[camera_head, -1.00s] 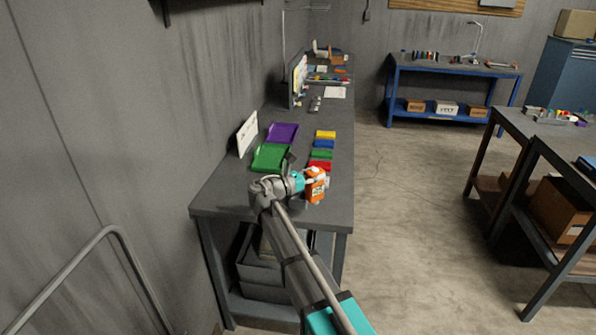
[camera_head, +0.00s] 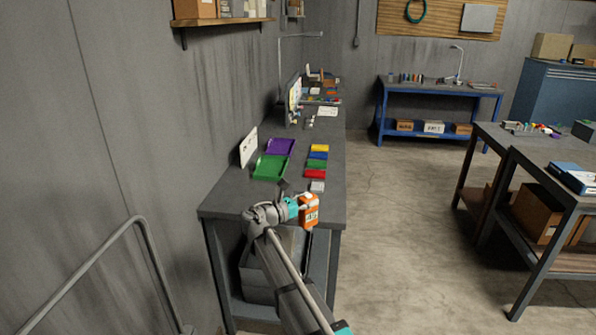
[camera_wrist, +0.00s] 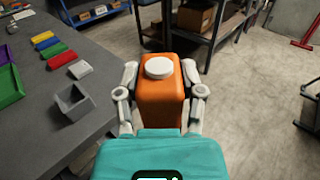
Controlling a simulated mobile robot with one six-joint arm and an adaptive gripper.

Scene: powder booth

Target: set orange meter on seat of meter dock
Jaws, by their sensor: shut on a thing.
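An orange meter (camera_head: 309,214) with a white round knob is held by my gripper (camera_head: 300,207) near the front right edge of the near bench. In the wrist view the meter (camera_wrist: 162,98) sits upright between the two fingers of my gripper (camera_wrist: 160,100), which press on its sides. A small grey open-topped box, seemingly the meter dock (camera_wrist: 70,108), stands on the bench to the left of the meter, apart from it. Its seat looks empty.
Yellow, blue, green, red and light grey blocks (camera_head: 316,173) line the right side of the bench (camera_head: 225,203). A green tray (camera_head: 270,167) and a purple tray (camera_head: 280,146) lie left of them, by a white sign (camera_head: 248,148). Open floor (camera_head: 400,220) lies to the right.

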